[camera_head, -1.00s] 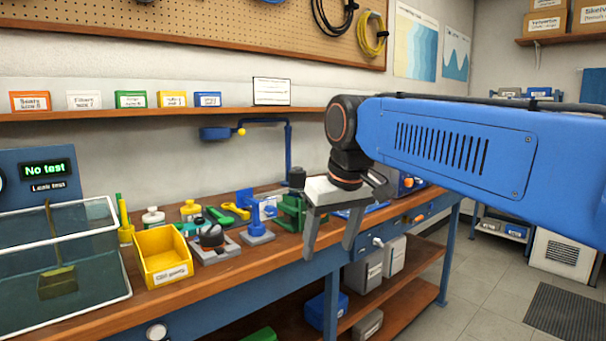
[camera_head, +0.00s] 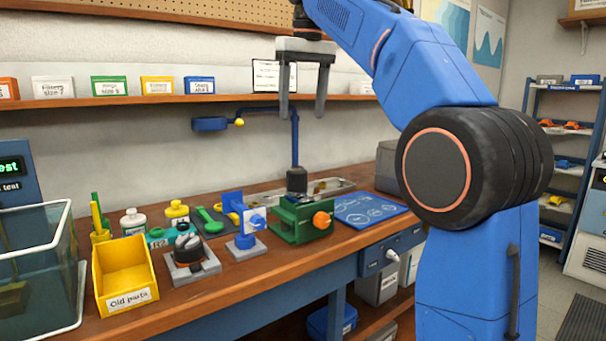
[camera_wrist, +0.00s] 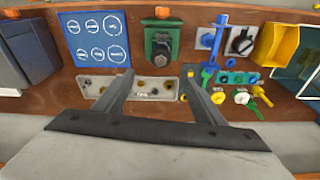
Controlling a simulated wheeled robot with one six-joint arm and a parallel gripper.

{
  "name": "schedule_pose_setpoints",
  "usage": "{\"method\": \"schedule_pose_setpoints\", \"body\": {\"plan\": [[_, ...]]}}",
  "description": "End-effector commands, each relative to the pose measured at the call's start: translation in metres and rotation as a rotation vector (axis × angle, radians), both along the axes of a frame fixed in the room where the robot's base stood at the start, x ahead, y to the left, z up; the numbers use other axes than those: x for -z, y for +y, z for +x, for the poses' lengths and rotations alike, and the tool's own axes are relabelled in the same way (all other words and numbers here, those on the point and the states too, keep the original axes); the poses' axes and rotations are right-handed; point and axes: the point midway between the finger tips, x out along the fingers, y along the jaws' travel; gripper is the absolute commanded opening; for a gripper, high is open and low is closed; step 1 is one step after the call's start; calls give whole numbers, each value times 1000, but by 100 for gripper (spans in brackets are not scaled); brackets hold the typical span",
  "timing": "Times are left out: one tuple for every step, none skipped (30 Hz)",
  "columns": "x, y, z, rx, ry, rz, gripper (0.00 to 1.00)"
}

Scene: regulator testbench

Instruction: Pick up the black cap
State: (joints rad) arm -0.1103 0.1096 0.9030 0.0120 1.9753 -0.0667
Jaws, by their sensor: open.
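The black cap (camera_head: 187,243) sits on a grey block on the bench, just right of the yellow bin. In the wrist view, the black cap (camera_wrist: 243,42) is at the upper right, on a pale plate. My gripper (camera_head: 302,120) hangs high above the back of the bench, to the right of the cap and well apart from it. Its two fingers are spread with nothing between them. In the wrist view my gripper (camera_wrist: 158,80) points at the silver tray (camera_wrist: 92,85) area, and the cap is outside the fingers.
The yellow bin (camera_head: 125,268) and a clear tank (camera_head: 35,250) stand left of the cap. A blue clamp piece (camera_head: 245,225), a green vise (camera_head: 300,218) and a blue mat (camera_head: 368,208) lie to its right. A blue swing arm (camera_head: 295,140) stands near my gripper, below the shelf (camera_head: 90,102).

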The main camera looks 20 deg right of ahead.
Motion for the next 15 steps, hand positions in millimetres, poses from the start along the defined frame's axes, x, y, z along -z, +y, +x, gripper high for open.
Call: {"method": "schedule_pose_setpoints", "body": {"plan": [[-2, 1, 2, -2, 2, -1, 64], [-2, 1, 3, -3, 3, 0, 64], [-2, 1, 3, -3, 5, 0, 64], [-1, 2, 4, -3, 5, 0, 64], [1, 2, 4, -3, 6, -1, 64], [5, 2, 4, -3, 6, -1, 64], [8, 2, 4, -3, 6, -1, 64], [12, 2, 4, -3, 7, -1, 64], [17, 2, 5, -3, 6, -1, 64], [22, 2, 6, -3, 8, -1, 64], [27, 2, 7, -3, 7, -1, 64], [33, 2, 8, -3, 7, -1, 64], [37, 3, 8, -3, 7, -1, 64], [42, 3, 9, -3, 6, -1, 64], [49, 3, 9, -3, 7, -1, 64]]}}
